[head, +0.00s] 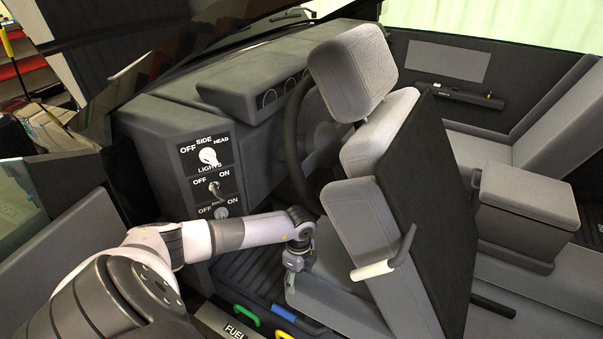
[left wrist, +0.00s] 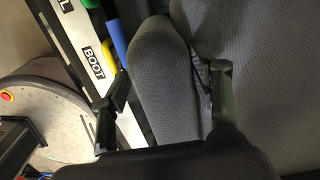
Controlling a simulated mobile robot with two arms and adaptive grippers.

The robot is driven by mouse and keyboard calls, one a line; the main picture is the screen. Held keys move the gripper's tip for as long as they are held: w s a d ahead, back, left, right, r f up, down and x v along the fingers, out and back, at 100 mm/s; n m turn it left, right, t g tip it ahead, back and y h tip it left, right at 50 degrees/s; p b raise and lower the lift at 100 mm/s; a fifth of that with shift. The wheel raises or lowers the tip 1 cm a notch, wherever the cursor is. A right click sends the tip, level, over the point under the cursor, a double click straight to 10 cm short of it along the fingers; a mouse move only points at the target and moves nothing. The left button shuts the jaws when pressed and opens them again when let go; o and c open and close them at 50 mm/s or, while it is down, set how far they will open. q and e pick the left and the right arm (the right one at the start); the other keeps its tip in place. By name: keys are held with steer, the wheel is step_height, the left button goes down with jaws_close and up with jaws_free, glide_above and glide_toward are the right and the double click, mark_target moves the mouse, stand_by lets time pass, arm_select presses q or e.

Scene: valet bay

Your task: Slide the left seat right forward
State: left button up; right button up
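The left seat (head: 358,218) is grey, with a headrest and a tilted backrest with a dark back panel. Its cushion (head: 335,305) shows low in the head view. A white-gripped lever (head: 373,270) sticks out at the backrest's side. My left gripper (head: 291,277) points down by the cushion's near front end. In the left wrist view its fingers (left wrist: 163,105) are wide apart, with a rounded grey padded part of the seat (left wrist: 162,75) beyond and between them. Whether they touch it I cannot tell. My right gripper is not in view.
Green (head: 246,315), blue (head: 284,313) and yellow (head: 284,335) handles sit along the sill by labels, close to my left gripper. The steering wheel (head: 290,140) and switch panel (head: 212,180) stand ahead of the seat. A centre console (head: 528,195) is to the right.

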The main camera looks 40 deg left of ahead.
arm_select(q)
steer(key=o, duration=0.4)
steer(key=shift+s, duration=0.1)
steer(key=shift+c, duration=0.2)
steer(key=shift+r, duration=0.1)
